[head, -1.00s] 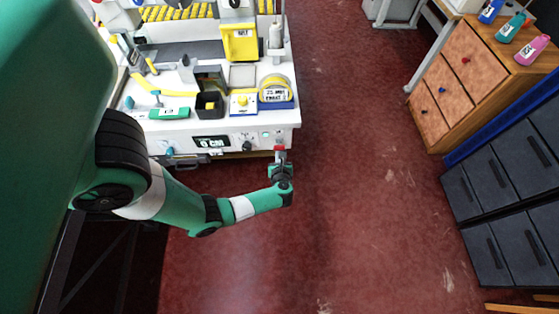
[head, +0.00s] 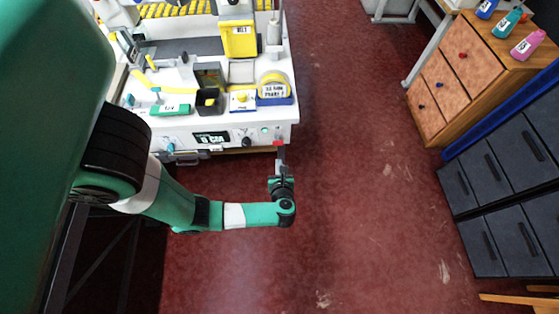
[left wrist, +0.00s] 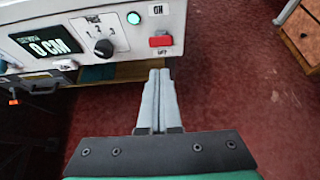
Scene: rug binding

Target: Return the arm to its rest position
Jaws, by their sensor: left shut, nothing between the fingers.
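My left arm is green and white and comes in from the left in the head view. Its gripper (head: 281,158) is in front of the white workbench's (head: 285,116) right front corner, over the floor. In the left wrist view the two grey fingers (left wrist: 158,98) lie together with nothing between them. They point toward the bench's front panel, just below a red switch (left wrist: 160,41). I cannot tell from the picture whether the fingertips touch the panel. My right gripper is not in view.
The bench holds a yellow block (head: 240,40), a tape measure (head: 274,86) and a black box (head: 209,101). A wooden drawer cabinet (head: 470,60) with coloured bottles and dark drawers (head: 490,180) stand at the right. The red floor (head: 370,200) between is clear.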

